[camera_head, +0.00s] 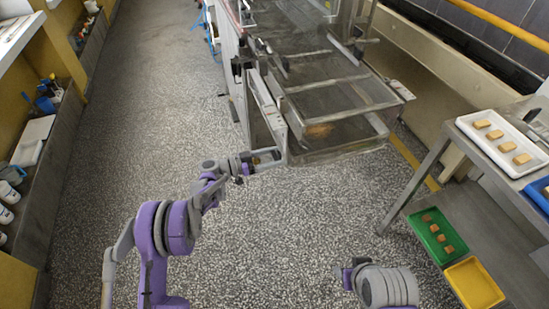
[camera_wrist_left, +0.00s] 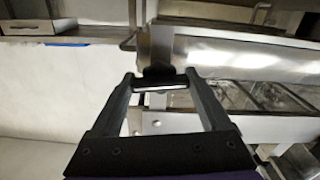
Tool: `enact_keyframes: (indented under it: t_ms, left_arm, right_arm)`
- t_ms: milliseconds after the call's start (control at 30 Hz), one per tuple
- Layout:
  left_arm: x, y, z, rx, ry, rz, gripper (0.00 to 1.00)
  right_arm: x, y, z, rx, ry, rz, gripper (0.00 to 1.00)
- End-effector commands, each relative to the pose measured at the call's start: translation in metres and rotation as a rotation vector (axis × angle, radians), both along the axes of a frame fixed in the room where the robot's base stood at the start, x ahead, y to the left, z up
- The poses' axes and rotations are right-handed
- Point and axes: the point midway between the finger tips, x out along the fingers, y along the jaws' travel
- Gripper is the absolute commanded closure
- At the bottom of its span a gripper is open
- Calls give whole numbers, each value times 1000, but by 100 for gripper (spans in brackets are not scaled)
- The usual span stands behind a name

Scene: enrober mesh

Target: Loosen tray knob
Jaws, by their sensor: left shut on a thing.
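My left gripper (camera_head: 264,160) reaches to the front lower corner of the enrober's frame. In the left wrist view its two fingers (camera_wrist_left: 160,82) are closed on the black tray knob (camera_wrist_left: 158,72), which sits against a metal upright. The knob is small and mostly covered by the gripper in the head view. The enrober tray (camera_head: 350,98) is a metal-framed mesh and lies just right of the gripper, with a brownish patch on it. Part of my right arm (camera_head: 388,286) shows at the lower right; its gripper is not visible.
A metal table on the right holds a white tray (camera_head: 466,122) of several tan pieces. A green tray (camera_head: 425,222) and a yellow tray (camera_head: 473,284) are on the lower shelf. A shelf with tools (camera_head: 50,150) lines the left. The speckled floor (camera_head: 270,240) between is clear.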

Motion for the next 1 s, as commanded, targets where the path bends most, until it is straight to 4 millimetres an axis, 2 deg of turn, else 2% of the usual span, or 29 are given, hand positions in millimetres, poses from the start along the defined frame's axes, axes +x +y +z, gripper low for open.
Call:
enact_keyframes:
  t_ms: [300, 1000]
  left_arm:
    - [0, 0, -3, -89, 274, 1, 76]
    - [1, 1, -3, -294, 905, 1, 76]
  right_arm:
    - [-1, 0, -24, 0, 8, 0, 50]
    - [-1, 0, -65, 0, 21, 0, 50]
